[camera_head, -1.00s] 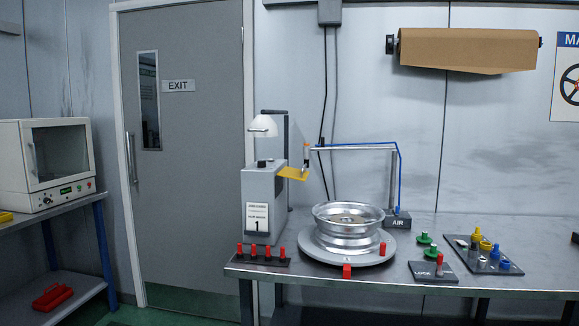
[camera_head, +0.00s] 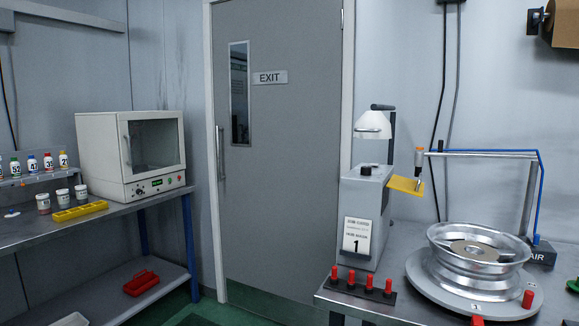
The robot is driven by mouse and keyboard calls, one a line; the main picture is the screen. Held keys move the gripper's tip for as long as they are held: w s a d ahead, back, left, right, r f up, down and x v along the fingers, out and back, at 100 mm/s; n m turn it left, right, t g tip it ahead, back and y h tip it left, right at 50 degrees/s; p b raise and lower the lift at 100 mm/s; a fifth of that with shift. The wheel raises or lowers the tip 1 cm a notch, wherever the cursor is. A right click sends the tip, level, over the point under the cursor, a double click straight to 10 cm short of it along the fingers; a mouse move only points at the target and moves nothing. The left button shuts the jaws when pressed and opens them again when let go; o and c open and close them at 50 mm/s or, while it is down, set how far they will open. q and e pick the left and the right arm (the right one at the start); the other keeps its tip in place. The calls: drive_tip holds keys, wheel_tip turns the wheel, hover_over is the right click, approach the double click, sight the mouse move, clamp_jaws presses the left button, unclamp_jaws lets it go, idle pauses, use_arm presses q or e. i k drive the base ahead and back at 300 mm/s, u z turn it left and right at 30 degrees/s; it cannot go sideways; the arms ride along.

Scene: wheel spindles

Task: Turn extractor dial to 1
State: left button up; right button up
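A grey upright box unit (camera_head: 366,210) stands at the left end of the right-hand workbench. A black knob (camera_head: 366,170) sits on its top; its setting is too small to read. A white hood (camera_head: 372,125) on a dark post stands just behind it. A white card (camera_head: 356,238) on the unit's front shows a large "1"; its smaller print is unclear. No label naming an extractor is readable. Neither of my grippers is in view.
A silver wheel (camera_head: 478,262) sits on a round grey base right of the unit. Red-topped pegs (camera_head: 361,284) stand at the bench front. A yellow plate (camera_head: 405,185) juts out beside the unit. A white oven (camera_head: 135,155) stands on the left bench, with a grey door (camera_head: 275,150) between.

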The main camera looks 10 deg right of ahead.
sight(364, 170)
drive_tip(key=u, duration=0.2)
drive_tip(key=i, duration=1)
drive_tip(key=z, duration=0.25)
